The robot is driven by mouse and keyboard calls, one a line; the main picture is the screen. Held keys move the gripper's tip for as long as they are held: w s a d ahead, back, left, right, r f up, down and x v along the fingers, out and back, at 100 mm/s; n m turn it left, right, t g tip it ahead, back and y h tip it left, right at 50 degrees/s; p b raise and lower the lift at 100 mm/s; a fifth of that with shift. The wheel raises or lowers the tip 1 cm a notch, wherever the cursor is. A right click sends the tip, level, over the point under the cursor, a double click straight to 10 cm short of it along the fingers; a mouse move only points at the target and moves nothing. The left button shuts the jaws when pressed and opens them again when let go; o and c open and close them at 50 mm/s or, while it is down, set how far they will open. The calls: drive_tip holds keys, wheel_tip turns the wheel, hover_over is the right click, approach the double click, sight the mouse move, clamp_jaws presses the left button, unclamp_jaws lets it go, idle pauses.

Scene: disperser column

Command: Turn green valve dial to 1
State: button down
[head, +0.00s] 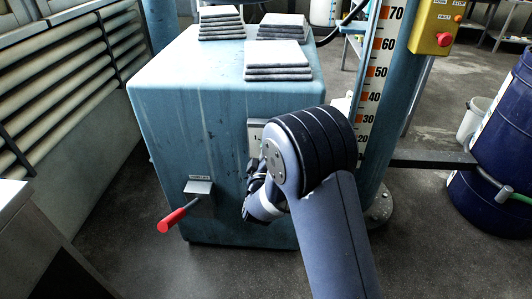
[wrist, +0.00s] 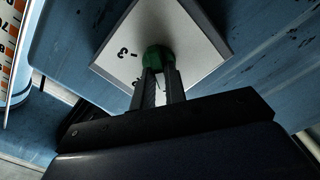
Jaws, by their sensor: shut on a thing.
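The green valve dial (wrist: 158,58) sits on a pale square plate (wrist: 190,28) with dark numerals, fixed to the blue cabinet. In the wrist view my gripper (wrist: 157,75) is shut on the dial, one finger on each side. The plate looks tilted in this view, and a mark that reads like a 3 shows left of the dial. In the head view my arm hides the dial, and only the plate's left edge (head: 255,137) with a 1 near it shows. Where the dial points cannot be told.
The blue cabinet (head: 165,110) carries stacks of grey slabs (head: 277,56) on top. A red-handled lever (head: 172,219) sticks out of its front at left. A column with a height scale (head: 376,75) stands at right, with a yellow control box (head: 437,27) and blue drums (head: 505,130) beyond.

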drive_tip(key=c, duration=1.4)
unclamp_jaws()
drive_tip(key=shift+c, duration=0.2)
drive_tip(key=s, duration=1.1)
drive_tip(key=shift+a+p, duration=0.2)
drive_tip(key=shift+p, duration=0.15)
drive_tip(key=shift+w, duration=0.15)
drive_tip(key=w, duration=1)
drive_tip(key=shift+w+d+b, duration=0.2)
drive_tip(key=shift+w+b, duration=0.15)
drive_tip(key=shift+b, duration=0.1)
